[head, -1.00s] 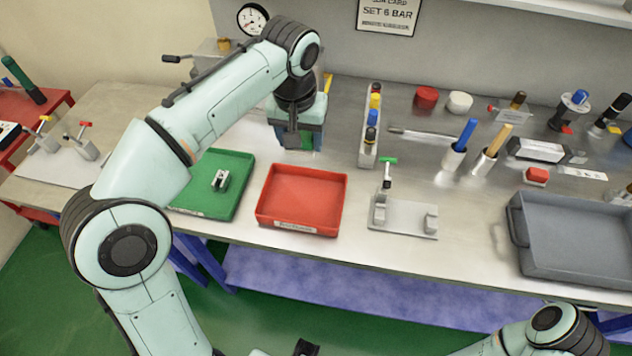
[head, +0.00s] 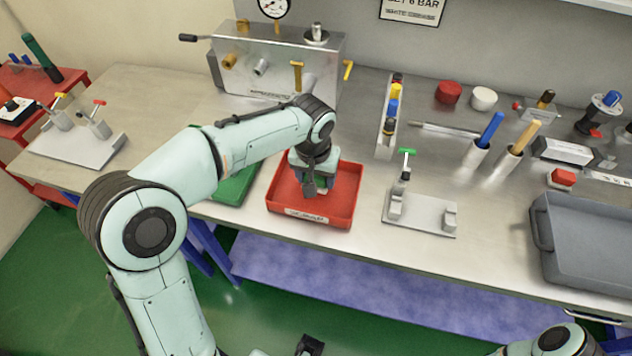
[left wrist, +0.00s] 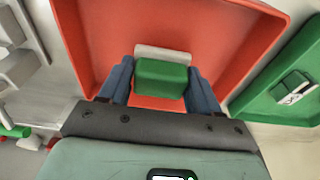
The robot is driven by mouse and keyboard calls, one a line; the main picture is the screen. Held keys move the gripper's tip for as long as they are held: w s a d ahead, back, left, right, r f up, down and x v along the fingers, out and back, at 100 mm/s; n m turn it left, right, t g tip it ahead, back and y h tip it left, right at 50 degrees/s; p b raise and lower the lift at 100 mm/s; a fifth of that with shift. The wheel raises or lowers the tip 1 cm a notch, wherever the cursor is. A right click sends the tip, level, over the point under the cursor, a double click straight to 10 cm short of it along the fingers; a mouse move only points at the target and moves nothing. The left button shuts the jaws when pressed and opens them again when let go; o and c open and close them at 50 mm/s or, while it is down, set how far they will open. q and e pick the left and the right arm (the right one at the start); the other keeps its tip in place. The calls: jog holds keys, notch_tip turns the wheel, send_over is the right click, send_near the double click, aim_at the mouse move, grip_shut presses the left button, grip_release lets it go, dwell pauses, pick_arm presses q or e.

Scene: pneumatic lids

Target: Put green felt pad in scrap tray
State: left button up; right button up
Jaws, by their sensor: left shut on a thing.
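The green felt pad (left wrist: 160,80) is a small green block with a pale strip along its far side. It sits between the blue fingers of my left gripper (left wrist: 162,88) in the left wrist view. In the head view my left gripper (head: 318,188) points down over the red scrap tray (head: 290,209), which has a white label on its front. The gripper is shut on the pad, within the tray's outline. The tray also fills much of the left wrist view (left wrist: 90,35). I cannot tell whether the pad touches the tray floor.
A green tray (head: 232,188) stands just left of the red one, partly behind my arm. A metal fixture with a green-handled clamp (head: 420,212) stands to the right. A metal valve block (head: 280,70) is behind. A grey tray (head: 590,240) is at far right.

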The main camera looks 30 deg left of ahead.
pick_arm(q)
jog(key=shift+f, duration=1.15)
jog(key=shift+f, duration=0.1)
jog(key=shift+f+b, duration=0.15)
jog(key=shift+b, duration=0.15)
jog(key=o, duration=1.1)
